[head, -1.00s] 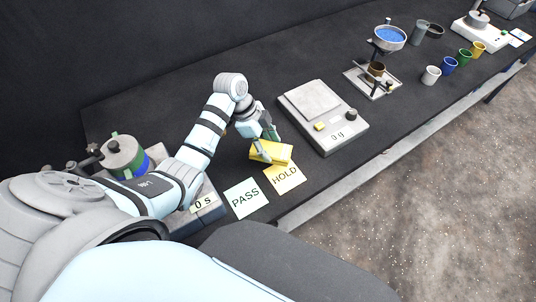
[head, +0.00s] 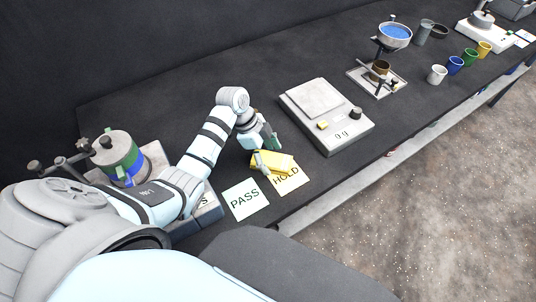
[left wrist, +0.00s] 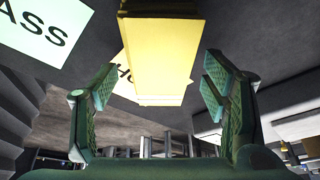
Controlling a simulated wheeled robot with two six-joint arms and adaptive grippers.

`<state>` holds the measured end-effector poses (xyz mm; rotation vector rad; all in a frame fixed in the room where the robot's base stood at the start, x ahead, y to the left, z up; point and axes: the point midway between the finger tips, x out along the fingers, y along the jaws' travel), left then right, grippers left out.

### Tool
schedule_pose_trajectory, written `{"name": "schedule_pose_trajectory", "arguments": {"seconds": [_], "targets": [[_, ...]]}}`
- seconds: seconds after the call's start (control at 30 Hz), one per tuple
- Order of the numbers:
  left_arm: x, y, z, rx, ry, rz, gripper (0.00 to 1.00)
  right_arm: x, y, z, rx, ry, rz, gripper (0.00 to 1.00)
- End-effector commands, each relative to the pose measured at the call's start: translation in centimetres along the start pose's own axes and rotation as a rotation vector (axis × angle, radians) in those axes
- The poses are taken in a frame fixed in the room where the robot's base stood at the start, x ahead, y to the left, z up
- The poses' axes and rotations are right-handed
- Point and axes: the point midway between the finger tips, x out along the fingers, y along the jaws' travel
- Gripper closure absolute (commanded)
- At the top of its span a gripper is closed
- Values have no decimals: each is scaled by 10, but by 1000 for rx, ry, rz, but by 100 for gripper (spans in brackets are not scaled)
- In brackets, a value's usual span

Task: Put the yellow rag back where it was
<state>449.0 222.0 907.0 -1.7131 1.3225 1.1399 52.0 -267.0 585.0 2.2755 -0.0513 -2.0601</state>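The yellow rag (head: 285,162) is a folded block on the dark bench, overlapping the upper left part of the HOLD card (head: 287,181). My left gripper (head: 269,151) is at the rag, with its fingers on either side. In the left wrist view, the rag (left wrist: 162,55) shows between the green fingertips (left wrist: 158,78) of that gripper. The fingers are apart, with narrow gaps to the rag on both sides. Part of the rag is hidden by a finger in the head view. My right gripper is not in view.
The PASS card (head: 246,200) lies left of the HOLD card. A scale (head: 325,115) stands to the right. A shaker with a drum (head: 119,155) is at the left, by my arm. Several cups and a blue-filled sieve (head: 396,33) stand farther right. The bench's front edge is close.

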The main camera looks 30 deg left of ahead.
Motion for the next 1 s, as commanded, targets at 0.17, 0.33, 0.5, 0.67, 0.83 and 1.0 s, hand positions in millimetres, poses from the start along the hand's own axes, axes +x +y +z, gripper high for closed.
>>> {"name": "schedule_pose_trajectory", "arguments": {"seconds": [0.17,0.33,0.5,0.67,0.83,1.0], "targets": [[-1,0,0,0,0,0,32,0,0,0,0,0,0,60],[-20,-1,-1,0,-1,-3,32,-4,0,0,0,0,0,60],[-67,-2,-1,1,-3,-5,32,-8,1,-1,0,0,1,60],[-107,-1,-1,1,-2,-4,32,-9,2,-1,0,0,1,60],[-123,0,-1,1,0,0,32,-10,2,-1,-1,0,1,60],[-124,0,-2,0,1,1,32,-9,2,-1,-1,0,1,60]]}}
